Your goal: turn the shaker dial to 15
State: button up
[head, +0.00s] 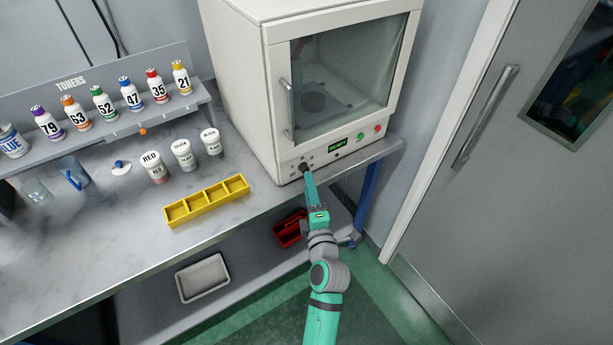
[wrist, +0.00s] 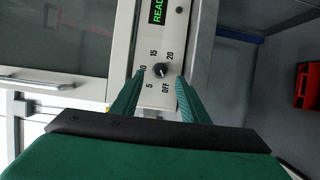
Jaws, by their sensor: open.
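The shaker dial (wrist: 160,70) is a small dark round knob on the white front panel of the shaker cabinet (head: 236,95). In the wrist view, the marks OFF, 5, 10, 15 and 20 stand around it, with 15 on the upper left side. A pale mark shows on the knob, but it is too small to tell which number it points to. My green gripper (wrist: 160,86) is open, with one finger on each side of the dial and gaps between. In the head view, my gripper (head: 306,174) reaches the panel's lower left and mostly hides the dial.
A yellow tray (head: 207,201) and toner jars (head: 154,167) stand left on the bench. A red bin (head: 290,228) is below.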

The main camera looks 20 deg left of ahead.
aim_at(304, 169)
jog(key=shift+x, duration=2.35)
grip_shut()
